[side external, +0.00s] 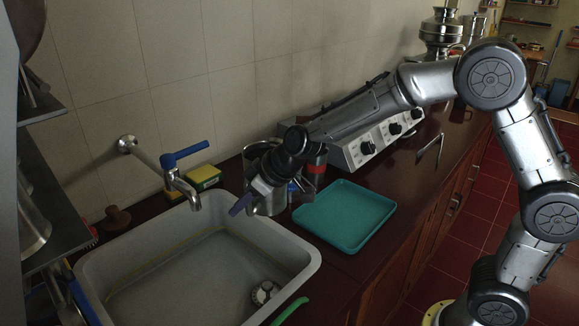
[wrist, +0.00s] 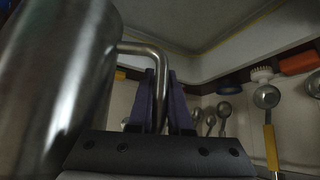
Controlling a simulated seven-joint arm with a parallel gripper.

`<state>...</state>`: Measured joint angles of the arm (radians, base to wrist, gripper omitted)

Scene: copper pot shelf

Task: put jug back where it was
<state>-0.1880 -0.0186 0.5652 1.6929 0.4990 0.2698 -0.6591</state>
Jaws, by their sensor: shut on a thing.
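The jug (wrist: 55,75) is a shiny metal vessel that fills the left of the wrist view. Its bent handle (wrist: 158,66) runs down between the two purple fingers of my gripper (wrist: 160,98), which is shut on it. In the side external view the jug (side external: 270,203) shows partly behind my wrist, near the sink's right rear corner and left of the teal tray. My gripper (side external: 241,205) points down and left there, over the sink's edge. My wrist hides much of the jug, so I cannot tell whether its base touches anything.
The teal tray (side external: 345,217) looks empty on the dark counter. The sink (side external: 310,262) lies left of it, with a blue-handled tap (side external: 183,183) and sponges (side external: 204,178) behind. A red and black container (side external: 317,157) and a grey appliance with knobs (side external: 378,140) stand behind the tray.

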